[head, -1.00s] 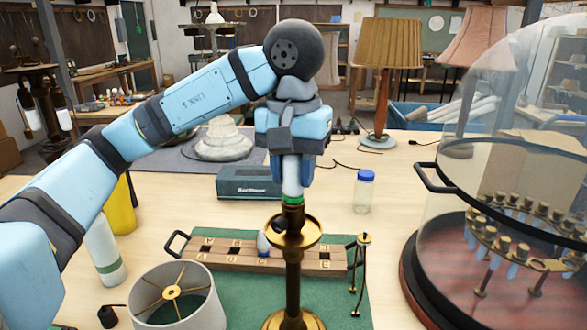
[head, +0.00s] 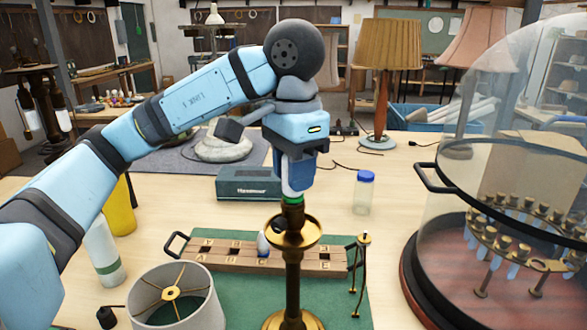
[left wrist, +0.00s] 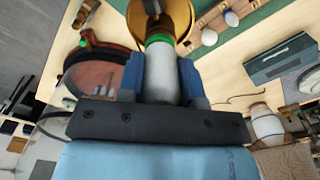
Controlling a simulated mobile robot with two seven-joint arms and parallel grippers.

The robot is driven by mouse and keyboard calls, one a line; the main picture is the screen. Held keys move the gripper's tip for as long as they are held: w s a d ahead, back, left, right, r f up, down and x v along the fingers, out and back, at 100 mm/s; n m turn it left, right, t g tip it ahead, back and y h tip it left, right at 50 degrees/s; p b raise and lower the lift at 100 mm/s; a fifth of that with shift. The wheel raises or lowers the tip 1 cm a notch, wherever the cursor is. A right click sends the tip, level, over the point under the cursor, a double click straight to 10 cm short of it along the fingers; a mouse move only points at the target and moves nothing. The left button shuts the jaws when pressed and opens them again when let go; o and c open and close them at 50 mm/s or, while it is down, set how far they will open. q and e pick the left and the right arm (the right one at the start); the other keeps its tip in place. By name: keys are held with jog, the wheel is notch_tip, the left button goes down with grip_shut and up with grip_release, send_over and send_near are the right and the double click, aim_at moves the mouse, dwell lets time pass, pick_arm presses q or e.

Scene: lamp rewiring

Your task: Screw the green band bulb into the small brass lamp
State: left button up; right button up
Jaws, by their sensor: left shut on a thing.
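My left gripper (head: 294,185) points down over the small brass lamp (head: 292,265) and is shut on the green band bulb (head: 293,199). The bulb is white with a green ring near its base. It stands upright at the top of the lamp, over the brass dish. In the left wrist view the bulb (left wrist: 161,75) sits between the two blue fingers, its green ring towards the brass lamp (left wrist: 152,12). Whether its threads are engaged cannot be told. My right gripper is not in view.
A wooden rack (head: 225,256) with another bulb lies behind the lamp on a green mat (head: 235,300). A lampshade (head: 148,293) stands front left. A glass dome case (head: 440,230) fills the right. A blue-lidded jar (head: 363,192) and grey box (head: 248,184) stand behind.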

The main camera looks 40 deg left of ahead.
pick_arm(q)
jog(key=shift+f, duration=0.1)
jog(key=m, duration=0.8)
jog(key=o, duration=1)
jog(key=shift+d, duration=0.1)
jog(key=shift+c, duration=0.2)
